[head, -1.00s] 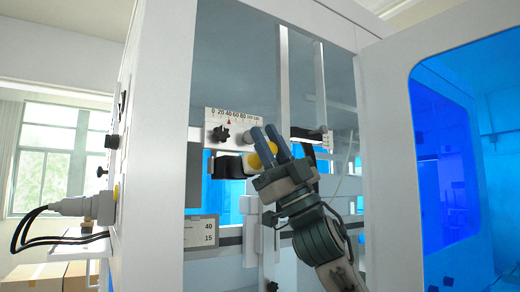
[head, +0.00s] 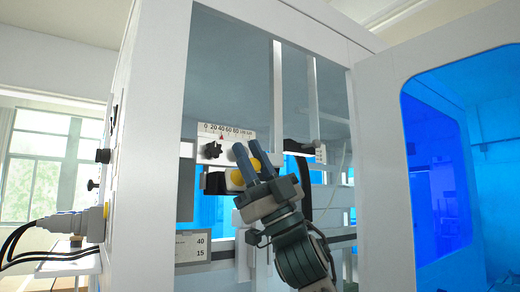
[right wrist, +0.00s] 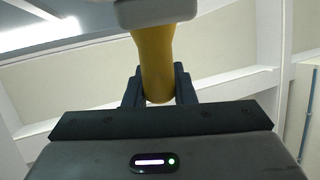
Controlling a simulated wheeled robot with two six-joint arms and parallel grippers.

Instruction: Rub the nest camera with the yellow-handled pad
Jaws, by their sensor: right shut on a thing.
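My right gripper (head: 246,152) is in front of the open machine, shut on the yellow handle (head: 254,152) of the pad. In the right wrist view the handle (right wrist: 154,62) stands between the two dark fingers, with the pale grey pad (right wrist: 155,10) beyond it. A dark boxy part, apparently the nest camera (head: 214,183), sits on the rail just left of the fingers. Yellow and white also show beside it, left of the near finger. I cannot tell whether the pad touches the camera. My left gripper is out of view.
A ruler scale (head: 228,132) and a black star knob (head: 211,150) are just above the dark part. White uprights (head: 278,100) stand behind the gripper. The machine's door (head: 385,160) with its blue window is open at the right. Cables hang from a connector (head: 68,225) at the left.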

